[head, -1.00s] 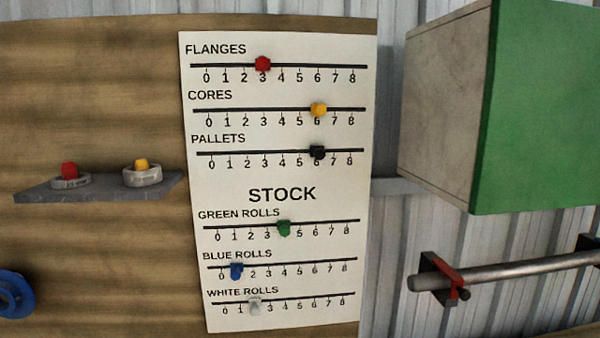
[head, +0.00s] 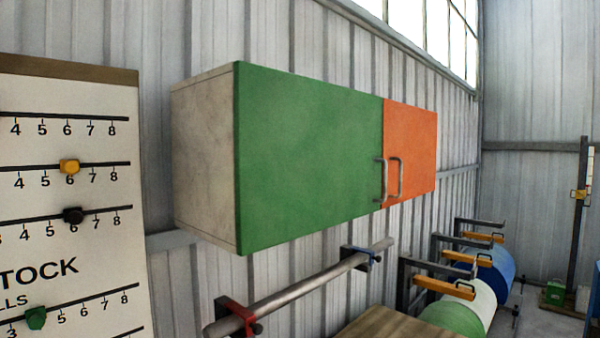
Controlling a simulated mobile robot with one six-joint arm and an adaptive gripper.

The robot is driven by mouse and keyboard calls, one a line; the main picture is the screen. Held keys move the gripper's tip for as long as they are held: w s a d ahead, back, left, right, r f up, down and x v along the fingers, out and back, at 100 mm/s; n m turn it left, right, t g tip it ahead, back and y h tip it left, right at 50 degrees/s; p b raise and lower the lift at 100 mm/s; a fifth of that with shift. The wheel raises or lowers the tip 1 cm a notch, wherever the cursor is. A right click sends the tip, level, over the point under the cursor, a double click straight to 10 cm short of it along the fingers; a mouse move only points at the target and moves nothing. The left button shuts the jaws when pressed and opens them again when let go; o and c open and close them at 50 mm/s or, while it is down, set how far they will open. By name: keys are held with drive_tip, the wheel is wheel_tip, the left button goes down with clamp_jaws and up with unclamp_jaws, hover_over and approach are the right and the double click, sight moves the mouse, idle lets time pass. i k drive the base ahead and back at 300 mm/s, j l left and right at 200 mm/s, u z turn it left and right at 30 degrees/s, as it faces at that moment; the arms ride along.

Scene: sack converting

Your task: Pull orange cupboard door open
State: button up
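The orange cupboard door (head: 418,150) is the right-hand door of a wall cupboard and looks shut. Its grey bar handle (head: 400,178) is upright near the door's left edge. The green door (head: 305,160) beside it also looks shut, with its own handle (head: 381,180) close to the orange door's handle. My gripper is not in view.
A metal bar (head: 310,282) on wall brackets runs below the cupboard. A wooden surface (head: 395,325) lies under it. Green, white and blue rolls (head: 485,300) sit on racks at the right. The stock board (head: 70,210) hangs at the left.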

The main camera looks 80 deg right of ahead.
sight(410, 134)
drive_tip(key=z, duration=3.3)
drive_tip(key=i+l, duration=0.15)
drive_tip(key=l, duration=0.15)
drive_tip(key=i+l, duration=0.15)
drive_tip(key=l, duration=0.15)
drive_tip(key=i+l+z, duration=0.1)
drive_tip(key=l, duration=0.2)
drive_tip(key=i, duration=0.05)
